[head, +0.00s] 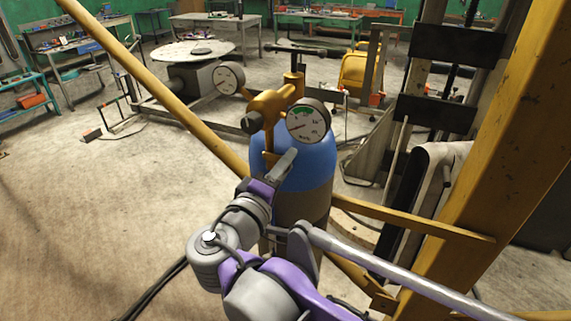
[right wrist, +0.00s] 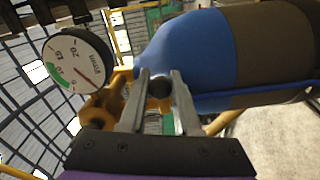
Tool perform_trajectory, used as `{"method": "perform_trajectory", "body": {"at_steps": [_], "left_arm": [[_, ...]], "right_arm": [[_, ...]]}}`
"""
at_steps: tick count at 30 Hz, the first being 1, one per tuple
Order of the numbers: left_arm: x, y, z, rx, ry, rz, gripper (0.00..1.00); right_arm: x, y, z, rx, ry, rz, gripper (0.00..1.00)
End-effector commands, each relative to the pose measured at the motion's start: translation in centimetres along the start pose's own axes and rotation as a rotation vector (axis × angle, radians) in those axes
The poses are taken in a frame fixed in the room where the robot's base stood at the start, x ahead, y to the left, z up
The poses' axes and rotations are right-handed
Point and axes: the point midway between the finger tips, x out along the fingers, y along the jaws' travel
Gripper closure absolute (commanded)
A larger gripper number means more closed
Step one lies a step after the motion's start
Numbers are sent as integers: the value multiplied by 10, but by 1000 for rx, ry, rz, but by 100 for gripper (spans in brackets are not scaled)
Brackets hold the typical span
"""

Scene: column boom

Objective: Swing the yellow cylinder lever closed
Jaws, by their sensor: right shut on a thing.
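The blue gas cylinder (head: 312,172) stands upright in the middle of the head view, its top carrying a yellow valve (head: 268,106). A narrow yellow lever (head: 269,145) hangs down from the valve to my right gripper (head: 284,163). In the right wrist view, the fingers of my right gripper (right wrist: 160,80) sit either side of a dark round part (right wrist: 159,88) beside the yellow fitting (right wrist: 117,93). The gripper is shut on the lever; the exact contact is partly hidden by the fingers. My left gripper is not in view.
A white-faced gauge (head: 308,121) sits close by the valve, right of the lever. Another gauge (head: 229,78) is at its left. A thick yellow beam (head: 500,150) stands at right. The floor at left is open.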

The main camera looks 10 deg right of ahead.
Motion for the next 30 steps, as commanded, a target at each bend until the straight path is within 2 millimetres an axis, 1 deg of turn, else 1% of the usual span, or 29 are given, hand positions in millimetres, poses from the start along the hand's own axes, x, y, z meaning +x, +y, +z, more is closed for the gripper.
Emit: {"method": "perform_trajectory", "body": {"at_steps": [1, 5, 6, 14, 17, 20, 27, 30], "left_arm": [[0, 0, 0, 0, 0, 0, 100], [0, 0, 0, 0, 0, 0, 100], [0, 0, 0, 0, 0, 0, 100], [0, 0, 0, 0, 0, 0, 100], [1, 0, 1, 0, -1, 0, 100], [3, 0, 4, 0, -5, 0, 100], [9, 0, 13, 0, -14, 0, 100], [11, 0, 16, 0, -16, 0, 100]], "right_arm": [[0, 1, 0, -1, 1, 3, 65], [0, 1, 0, 0, 1, 2, 42], [0, 1, 0, 0, 1, 2, 39], [0, 0, 0, 1, 1, 1, 39], [-6, 0, 0, 1, 2, 0, 39], [-20, -1, -1, 1, 4, -1, 39], [-69, -2, -1, 1, 7, -2, 39], [-86, -1, -1, 1, 5, -1, 39]]}}
